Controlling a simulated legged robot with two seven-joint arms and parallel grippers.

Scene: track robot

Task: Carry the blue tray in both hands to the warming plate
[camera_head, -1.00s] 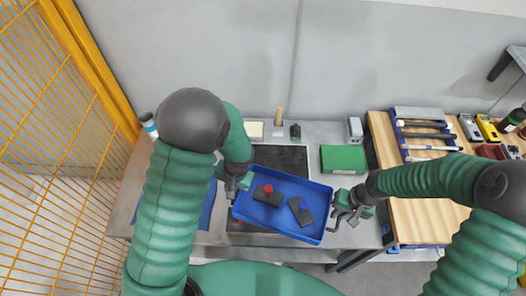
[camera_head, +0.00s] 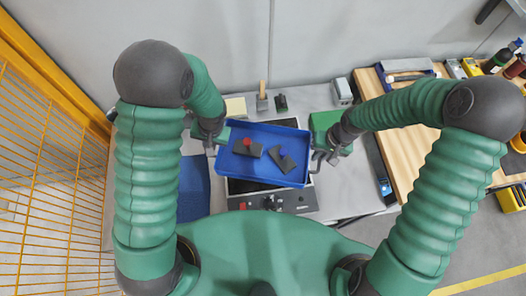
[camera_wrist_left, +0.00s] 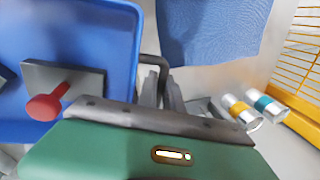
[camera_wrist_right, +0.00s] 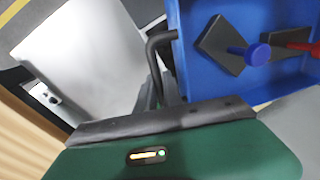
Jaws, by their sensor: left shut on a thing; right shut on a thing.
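The blue tray (camera_head: 240,169) is held over the warming plate (camera_head: 268,202), whose front panel and part of its black top show below and around it. I cannot tell whether the tray touches the plate. In it lie two dark blocks, one with a red knob (camera_head: 247,147) and one with a blue knob (camera_wrist_right: 258,54). My left gripper (camera_head: 212,143) is shut at the tray's left side, where a dark handle (camera_wrist_left: 153,62) shows in the left wrist view. My right gripper (camera_head: 326,158) is shut on the right-side handle (camera_wrist_right: 155,46).
A blue cloth (camera_head: 193,187) lies on the left of the grey bench. Small items, including a wooden-handled one (camera_head: 262,97), stand behind. A yellow mesh fence (camera_head: 45,180) is at the left.

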